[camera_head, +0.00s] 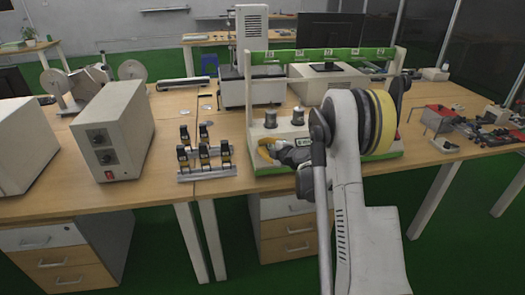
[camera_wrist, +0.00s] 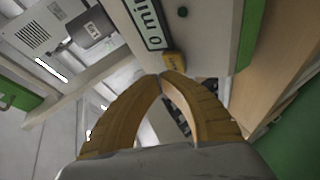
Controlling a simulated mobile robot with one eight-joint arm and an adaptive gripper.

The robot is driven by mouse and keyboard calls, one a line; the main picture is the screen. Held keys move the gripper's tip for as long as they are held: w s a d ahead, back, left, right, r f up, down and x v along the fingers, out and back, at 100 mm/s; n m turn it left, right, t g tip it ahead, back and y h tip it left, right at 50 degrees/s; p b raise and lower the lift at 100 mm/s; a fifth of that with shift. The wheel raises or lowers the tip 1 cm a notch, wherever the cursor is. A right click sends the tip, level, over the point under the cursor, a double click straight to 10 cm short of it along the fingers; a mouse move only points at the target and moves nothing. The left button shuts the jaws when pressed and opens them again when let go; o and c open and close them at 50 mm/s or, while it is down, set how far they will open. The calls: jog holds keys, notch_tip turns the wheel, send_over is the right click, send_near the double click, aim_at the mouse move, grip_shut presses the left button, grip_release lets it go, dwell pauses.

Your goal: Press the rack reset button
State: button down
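The rack is a white and green frame (camera_head: 250,105) standing on the wooden bench, with a pale base whose front faces me. In the wrist view, its pale front panel (camera_wrist: 205,50) carries a dark lettered label (camera_wrist: 147,22), a small yellow block (camera_wrist: 174,61) with dark marking and a small dark green round part (camera_wrist: 182,12). I cannot tell for sure which is the reset button. My gripper (camera_wrist: 162,76) has its yellow fingertips together, just by the yellow block; contact is unclear. In the head view my gripper (camera_head: 265,150) is at the left front of the rack base.
A grey box with knobs (camera_head: 115,135) and a stand of small black and yellow devices (camera_head: 205,160) are to the left. Two metal cylinders (camera_head: 297,116) stand on the rack base.

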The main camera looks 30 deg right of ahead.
jog(key=shift+s+r, duration=0.1)
jog(key=shift+r, duration=0.05)
jog(key=s+r, duration=0.1)
jog(key=s+a+r+p, duration=0.1)
jog(key=s+r, duration=0.1)
jog(key=shift+r+p, duration=0.25)
jog(key=shift+p, duration=0.05)
dwell(0.4)
jog(key=shift+r, duration=0.1)
dwell(0.5)
